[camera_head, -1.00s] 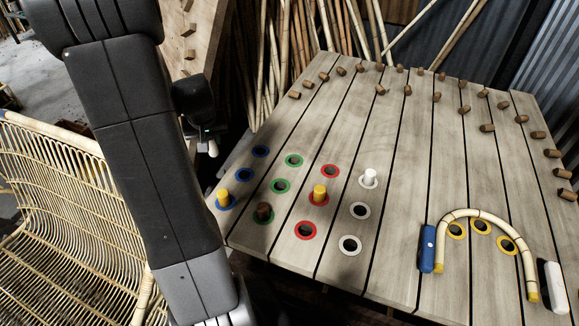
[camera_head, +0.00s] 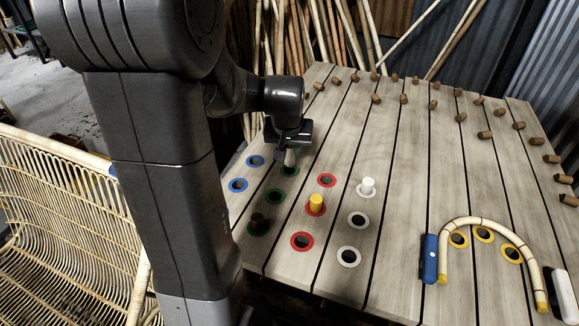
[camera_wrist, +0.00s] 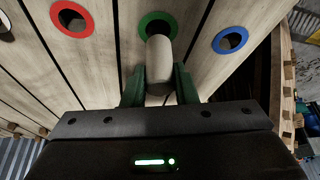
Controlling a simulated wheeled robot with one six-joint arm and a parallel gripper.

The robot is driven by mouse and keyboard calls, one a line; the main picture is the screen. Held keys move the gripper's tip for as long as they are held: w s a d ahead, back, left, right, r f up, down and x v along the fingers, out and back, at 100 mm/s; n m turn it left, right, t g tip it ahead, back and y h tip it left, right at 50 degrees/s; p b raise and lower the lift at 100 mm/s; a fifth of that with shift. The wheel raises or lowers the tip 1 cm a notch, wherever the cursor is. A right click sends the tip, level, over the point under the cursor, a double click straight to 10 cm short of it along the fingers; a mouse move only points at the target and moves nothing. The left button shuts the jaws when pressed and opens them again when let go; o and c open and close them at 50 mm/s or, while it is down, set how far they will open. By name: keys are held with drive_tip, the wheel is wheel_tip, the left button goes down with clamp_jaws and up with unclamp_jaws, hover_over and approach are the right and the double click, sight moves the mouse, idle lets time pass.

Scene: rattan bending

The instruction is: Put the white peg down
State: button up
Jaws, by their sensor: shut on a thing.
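My gripper (camera_head: 291,146) is shut on a white peg (camera_head: 290,158), which hangs tip down at the far green-ringed hole (camera_head: 288,172) of the board. In the wrist view the white peg (camera_wrist: 158,62) is between the green fingers of my gripper (camera_wrist: 159,84), and its end overlaps the green ring (camera_wrist: 157,19). I cannot tell whether its tip touches the board. Another white peg (camera_head: 367,187) stands upright in the far white-ringed hole.
A bent rattan piece (camera_head: 481,221) lies at right between a blue block (camera_head: 430,258) and a white block (camera_head: 564,296). Several brown pegs stand along the far edges.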

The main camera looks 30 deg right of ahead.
sight(289, 156)
drive_tip(key=shift+f+b, duration=0.3)
drive_tip(key=shift+f, duration=2.15)
drive_tip(key=shift+f, duration=0.15)
drive_tip(key=o, duration=1)
drive_tip(key=shift+c, duration=0.2)
drive_tip(key=shift+r, duration=0.35)
drive_tip(key=p+v, duration=0.1)
drive_tip(key=v, duration=1)
drive_tip(key=shift+s+a+r+p, duration=0.2)
drive_tip(key=shift+r+p, duration=0.1)
drive_tip(key=shift+p, duration=0.1)
drive_tip(key=shift+f, duration=0.1)
